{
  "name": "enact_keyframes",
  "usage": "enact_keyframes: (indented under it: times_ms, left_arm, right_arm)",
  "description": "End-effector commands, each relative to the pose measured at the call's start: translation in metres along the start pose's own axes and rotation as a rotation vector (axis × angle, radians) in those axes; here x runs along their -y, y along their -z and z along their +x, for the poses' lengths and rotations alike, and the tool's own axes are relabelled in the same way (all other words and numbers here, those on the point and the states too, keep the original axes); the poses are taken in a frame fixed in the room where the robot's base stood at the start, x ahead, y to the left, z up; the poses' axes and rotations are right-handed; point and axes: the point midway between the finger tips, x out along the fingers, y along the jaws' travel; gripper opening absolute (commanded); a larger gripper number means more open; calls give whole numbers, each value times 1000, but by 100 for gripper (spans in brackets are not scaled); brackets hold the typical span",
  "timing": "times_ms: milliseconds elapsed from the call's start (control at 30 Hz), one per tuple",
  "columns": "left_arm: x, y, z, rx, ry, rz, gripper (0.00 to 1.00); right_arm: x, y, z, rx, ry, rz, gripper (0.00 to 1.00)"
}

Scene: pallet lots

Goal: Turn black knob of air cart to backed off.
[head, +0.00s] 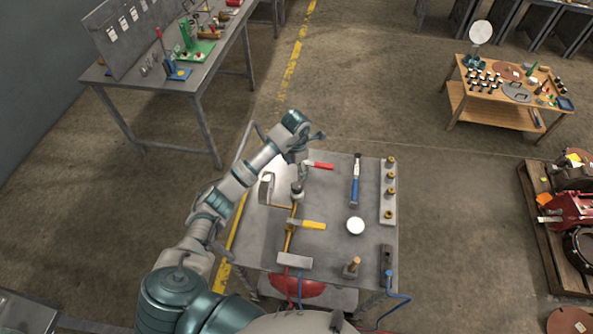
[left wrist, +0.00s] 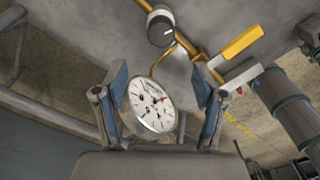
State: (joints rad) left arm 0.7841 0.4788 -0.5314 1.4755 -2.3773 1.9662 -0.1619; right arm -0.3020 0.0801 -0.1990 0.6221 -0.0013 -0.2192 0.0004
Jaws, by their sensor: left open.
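The air cart (head: 325,240) has a grey top with a brass pipe line on it. The black knob (head: 297,188) stands on that line; in the left wrist view the black knob (left wrist: 160,27) shows a white mark, at the top of the picture. A round pressure gauge (left wrist: 152,105) with a white face appears between my left gripper's fingers in that view. In the head view the gauge (head: 266,188) is seen nearly edge-on. My left gripper (left wrist: 162,90) is open and empty, with its fingers apart from the knob. In the head view my left gripper (head: 308,148) is beyond the knob. My right gripper is not seen.
A red handle (head: 319,166) and a yellow handle (head: 313,225) lie near the line. A blue-handled tool (head: 354,185), a white disc (head: 355,226) and brass fittings (head: 390,189) occupy the cart's right side.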

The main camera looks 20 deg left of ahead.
Motion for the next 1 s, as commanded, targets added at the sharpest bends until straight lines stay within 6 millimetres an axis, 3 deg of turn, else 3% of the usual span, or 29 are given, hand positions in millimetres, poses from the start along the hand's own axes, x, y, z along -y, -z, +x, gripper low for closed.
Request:
enact_keyframes:
  times_ms: [167, 267, 367, 500, 700, 867, 1000]
  left_arm:
    - [0, 0, 0, 1, -1, 4, 70]
    - [-2, -6, -3, 11, -8, 89, 70]
    - [-4, -16, -13, 29, -24, 332, 70]
    - [-4, -22, -32, 29, -44, 817, 70]
    - [-2, -10, -51, 4, -26, 1363, 70]
    - [0, -2, -59, 1, -9, 1541, 70]
    - [1, -1, -50, 1, -5, 1561, 70]
  right_arm:
    - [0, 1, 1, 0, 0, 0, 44]
    - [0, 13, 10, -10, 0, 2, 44]
    - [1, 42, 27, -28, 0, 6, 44]
    - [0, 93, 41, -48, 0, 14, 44]
    - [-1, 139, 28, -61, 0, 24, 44]
    - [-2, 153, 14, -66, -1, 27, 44]
    - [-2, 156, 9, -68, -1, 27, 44]
